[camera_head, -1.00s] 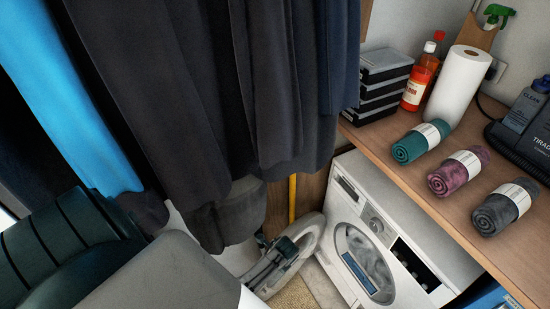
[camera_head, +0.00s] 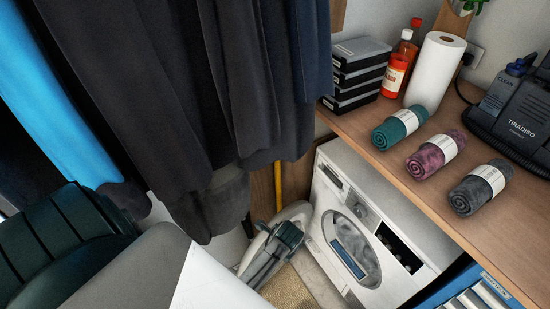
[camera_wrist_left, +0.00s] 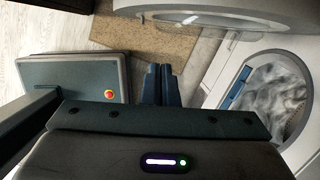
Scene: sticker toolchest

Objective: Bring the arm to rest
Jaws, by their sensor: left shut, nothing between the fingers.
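My left gripper (camera_wrist_left: 160,86) is shut and empty in the left wrist view. Its two dark fingers lie side by side over the pale floor, near a beige mat (camera_wrist_left: 140,48). My right gripper is in neither view.
A white washing machine (camera_head: 328,199) stands under a wooden worktop (camera_head: 420,207) holding three rolled towels, bottles, a paper roll and black cases. Dark clothes (camera_head: 150,90) hang at left. A blue chest (camera_head: 465,283) shows at lower right.

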